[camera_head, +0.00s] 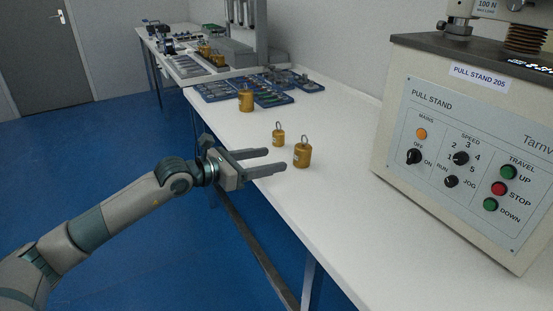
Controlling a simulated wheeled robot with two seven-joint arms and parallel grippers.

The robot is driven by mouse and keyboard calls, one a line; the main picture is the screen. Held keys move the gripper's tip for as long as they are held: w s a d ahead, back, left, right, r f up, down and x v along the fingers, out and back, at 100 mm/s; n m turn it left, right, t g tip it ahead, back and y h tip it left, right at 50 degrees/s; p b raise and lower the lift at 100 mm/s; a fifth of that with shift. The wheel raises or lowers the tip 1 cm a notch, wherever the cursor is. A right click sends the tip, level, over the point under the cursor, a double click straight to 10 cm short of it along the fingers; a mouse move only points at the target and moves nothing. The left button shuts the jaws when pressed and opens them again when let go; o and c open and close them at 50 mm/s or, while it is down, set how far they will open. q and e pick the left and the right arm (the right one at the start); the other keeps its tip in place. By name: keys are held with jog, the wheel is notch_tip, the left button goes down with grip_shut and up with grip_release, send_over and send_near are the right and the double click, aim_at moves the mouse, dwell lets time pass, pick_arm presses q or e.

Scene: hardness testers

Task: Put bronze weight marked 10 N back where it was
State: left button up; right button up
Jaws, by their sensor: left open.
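Three bronze weights with ring tops stand upright on the white bench (335,225). One weight (302,156) is nearest, a smaller weight (278,137) stands just behind and left of it, and a larger weight (246,101) stands farther back beside the blue trays. Their markings are too small to read, so I cannot tell which is the 10 N one. My left gripper (278,160) is open and empty at the bench's left edge, its fingers pointing right toward the nearest weight. My right gripper is out of view.
A large pull stand (470,150) with knobs and buttons fills the right side. Blue trays (265,88) with small parts lie farther back. More bronze weights (210,53) stand near a grey apparatus (243,40). The front of the bench is clear.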

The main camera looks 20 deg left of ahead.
pick_arm(q)
jog(key=shift+s+a, duration=0.1)
jog(key=shift+s, duration=0.1)
dwell(0.6)
